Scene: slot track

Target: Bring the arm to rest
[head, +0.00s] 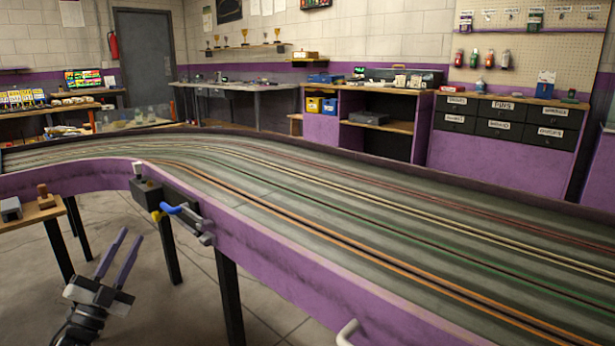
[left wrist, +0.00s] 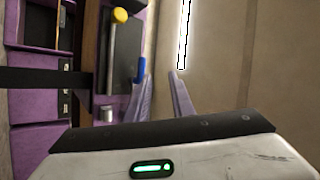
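My left gripper (head: 120,255) is at the lower left of the head view, in front of the purple outer wall of the slot track. Its two fingers stand apart with nothing between them, pointing up. In the left wrist view the fingers (left wrist: 162,95) also show apart and empty. A dark control box (head: 147,193) with a blue-handled lever (head: 180,210) and a yellow knob (head: 157,215) is fixed to the track wall, right of and above the gripper; they are apart in the head view. My right gripper is in neither view.
The slot track (head: 290,215) with its purple wall (head: 270,252) curves across the view on dark legs. A small wooden table (head: 30,219) with a grey box (head: 11,209) and a brown stamp-like object (head: 44,197) stands at the left. Floor around the gripper is open.

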